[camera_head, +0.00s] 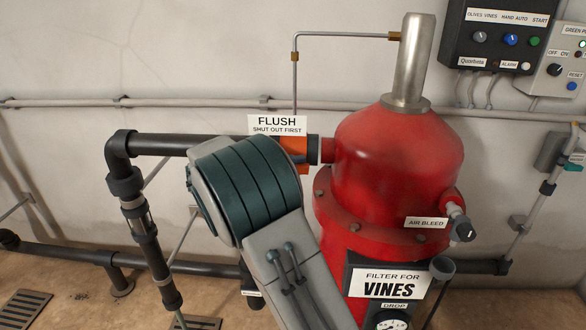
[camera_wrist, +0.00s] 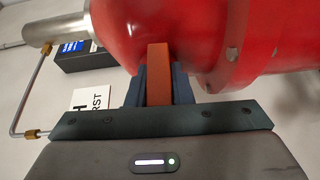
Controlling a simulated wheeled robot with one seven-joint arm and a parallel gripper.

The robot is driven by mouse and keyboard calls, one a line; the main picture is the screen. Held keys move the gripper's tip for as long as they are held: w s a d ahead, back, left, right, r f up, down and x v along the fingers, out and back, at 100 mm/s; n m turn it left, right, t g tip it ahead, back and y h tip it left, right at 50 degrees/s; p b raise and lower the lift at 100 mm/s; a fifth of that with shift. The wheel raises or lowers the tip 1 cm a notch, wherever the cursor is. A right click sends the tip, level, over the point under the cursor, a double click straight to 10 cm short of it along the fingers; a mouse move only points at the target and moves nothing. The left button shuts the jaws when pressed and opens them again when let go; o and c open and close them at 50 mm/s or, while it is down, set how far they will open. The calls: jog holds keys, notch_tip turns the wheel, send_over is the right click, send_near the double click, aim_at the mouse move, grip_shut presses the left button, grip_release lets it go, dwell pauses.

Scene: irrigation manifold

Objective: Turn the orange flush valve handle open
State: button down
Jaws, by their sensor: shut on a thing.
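The orange flush valve handle (camera_wrist: 159,62) stands between the two dark fingers of my gripper (camera_wrist: 159,82) in the wrist view. The fingers are shut on it, one on each side, with its end showing beyond them against the red tank. In the head view an orange part of the flush valve (camera_head: 294,147) shows just under the FLUSH sign (camera_head: 278,125). My arm covers the rest of the valve there, and my gripper is hidden behind it. How far the handle is turned cannot be told.
The red filter tank (camera_head: 390,150) stands close to the right of the valve. A dark pipe (camera_head: 175,145) runs left from it and bends down. A thin metal tube (camera_head: 294,75) rises above the sign. Control boxes (camera_head: 505,40) hang at upper right.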

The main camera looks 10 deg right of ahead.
jog(key=shift+h, duration=0.4)
jog(key=c, duration=1.3)
grip_release()
jog(key=s+a+b, duration=0.1)
jog(key=a, duration=1.2)
jog(key=shift+a+b, duration=0.3)
jog(key=shift+a, duration=0.1)
jog(key=shift+f, duration=0.1)
